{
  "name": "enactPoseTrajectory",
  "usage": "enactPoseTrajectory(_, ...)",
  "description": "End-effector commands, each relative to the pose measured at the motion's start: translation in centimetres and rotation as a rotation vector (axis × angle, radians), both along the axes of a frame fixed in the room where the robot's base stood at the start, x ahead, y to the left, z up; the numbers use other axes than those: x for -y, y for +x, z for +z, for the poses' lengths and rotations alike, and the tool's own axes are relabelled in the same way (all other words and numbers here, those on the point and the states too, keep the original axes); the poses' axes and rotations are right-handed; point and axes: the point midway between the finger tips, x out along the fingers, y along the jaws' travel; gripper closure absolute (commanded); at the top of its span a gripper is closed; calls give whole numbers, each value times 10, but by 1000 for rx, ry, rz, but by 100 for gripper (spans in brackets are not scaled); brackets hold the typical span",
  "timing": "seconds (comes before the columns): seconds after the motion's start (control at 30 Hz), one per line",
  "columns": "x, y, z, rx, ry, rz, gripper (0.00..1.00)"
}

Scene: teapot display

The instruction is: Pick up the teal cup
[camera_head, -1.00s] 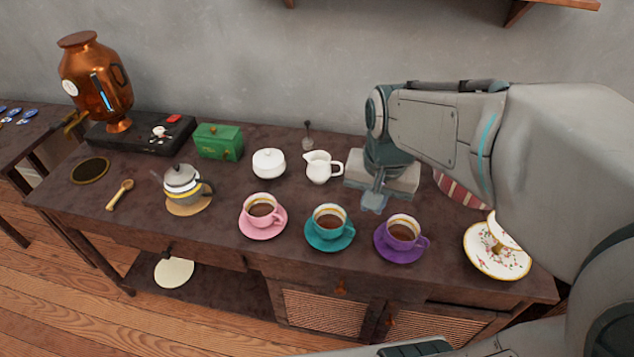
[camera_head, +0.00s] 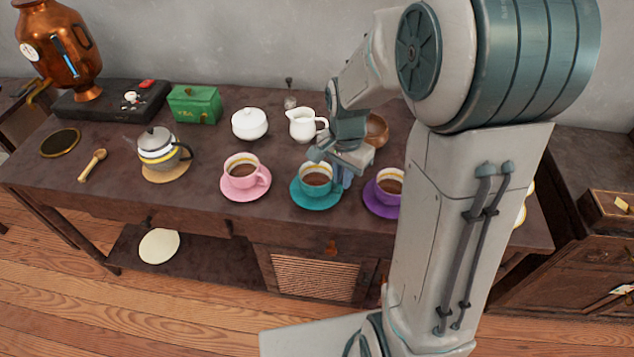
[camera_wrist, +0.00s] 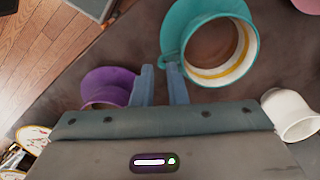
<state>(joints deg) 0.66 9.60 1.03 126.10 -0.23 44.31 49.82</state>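The teal cup (camera_head: 315,176) holds brown liquid and stands upright on a teal saucer (camera_head: 308,203) on the dark table. In the wrist view the teal cup (camera_wrist: 200,30) is at the top, with its handle toward my fingertips. My gripper (camera_head: 342,178) points down at the right side of the cup, at the handle. In the wrist view my gripper (camera_wrist: 160,75) has two blue-grey fingers with a gap between them. The handle is at the fingertips, partly behind the right one. I cannot tell if they touch.
A purple cup (camera_head: 389,184) stands close on the right, a pink cup (camera_head: 241,172) on the left. Behind are a white creamer (camera_head: 303,125), a white sugar pot (camera_head: 249,123) and a wooden bowl (camera_head: 377,130). My arm hides the table's right part.

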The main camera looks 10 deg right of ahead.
Motion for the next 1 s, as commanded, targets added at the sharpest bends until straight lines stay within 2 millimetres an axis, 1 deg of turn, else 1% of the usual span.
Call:
enactPoseTrajectory(0.13,0,0,-11,-2,-1,0,87)
enactPoseTrajectory(0.3,2,1,-37,-4,0,0,87)
enactPoseTrajectory(0.43,2,1,-52,-2,1,0,87)
enactPoseTrajectory(0.53,2,1,-55,0,0,0,87)
enactPoseTrajectory(0.7,1,2,-55,1,1,0,87)
enactPoseTrajectory(0.73,1,2,-55,1,1,1,90)
enactPoseTrajectory(0.77,1,2,-55,1,1,1,99)
enactPoseTrajectory(0.8,1,2,-55,1,1,1,100)
enactPoseTrajectory(1.0,1,2,-55,1,1,1,100)
